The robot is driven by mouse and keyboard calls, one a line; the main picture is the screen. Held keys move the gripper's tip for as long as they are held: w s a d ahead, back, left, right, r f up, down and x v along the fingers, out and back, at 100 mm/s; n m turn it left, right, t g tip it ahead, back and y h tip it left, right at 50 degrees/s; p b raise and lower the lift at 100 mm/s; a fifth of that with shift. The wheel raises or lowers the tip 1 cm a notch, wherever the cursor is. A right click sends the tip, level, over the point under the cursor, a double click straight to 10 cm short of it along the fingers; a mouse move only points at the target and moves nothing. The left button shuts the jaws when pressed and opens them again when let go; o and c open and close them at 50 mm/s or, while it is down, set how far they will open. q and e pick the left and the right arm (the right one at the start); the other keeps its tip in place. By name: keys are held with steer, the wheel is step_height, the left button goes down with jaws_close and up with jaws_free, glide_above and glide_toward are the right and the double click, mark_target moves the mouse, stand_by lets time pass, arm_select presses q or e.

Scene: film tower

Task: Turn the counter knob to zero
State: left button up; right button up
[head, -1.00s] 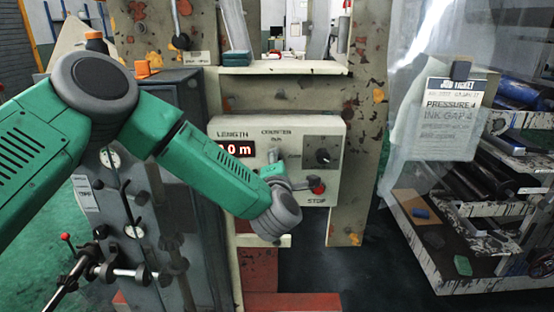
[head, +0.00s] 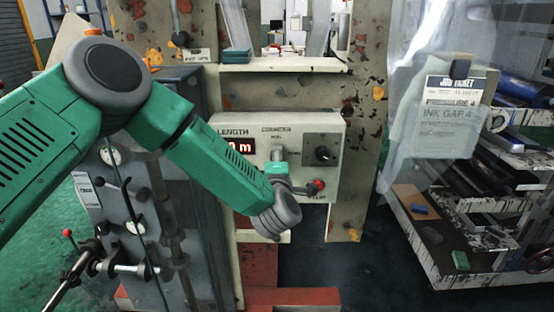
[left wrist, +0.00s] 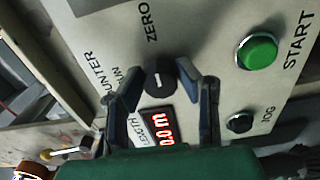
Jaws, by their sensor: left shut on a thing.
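The counter knob (left wrist: 160,79) is round and black with a white pointer line, in the left wrist view. It sits on the pale control panel (left wrist: 205,60) between my left gripper's two dark fingers. My left gripper (left wrist: 161,74) is shut on it. The white line points roughly toward the ZERO label (left wrist: 150,22); RUN is off to the side. The red length display (left wrist: 166,127) reads 0.0 m. In the head view my left gripper (head: 280,165) reaches the panel and hides the knob. My right gripper is not in view.
A green START button (left wrist: 257,52) and a black JOG button (left wrist: 239,122) are near the fingers. A job ticket (head: 452,100) hangs at right.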

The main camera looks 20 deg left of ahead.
arm_select(q)
steer(key=shift+s+d+f, duration=0.1)
steer(key=shift+f, duration=0.2)
steer(key=o, duration=0.9)
steer(key=shift+o, duration=1.1)
steer(key=shift+r, duration=0.15)
steer(key=v, duration=1.1)
steer(key=shift+s+d, duration=0.2)
steer(key=shift+s, duration=0.1)
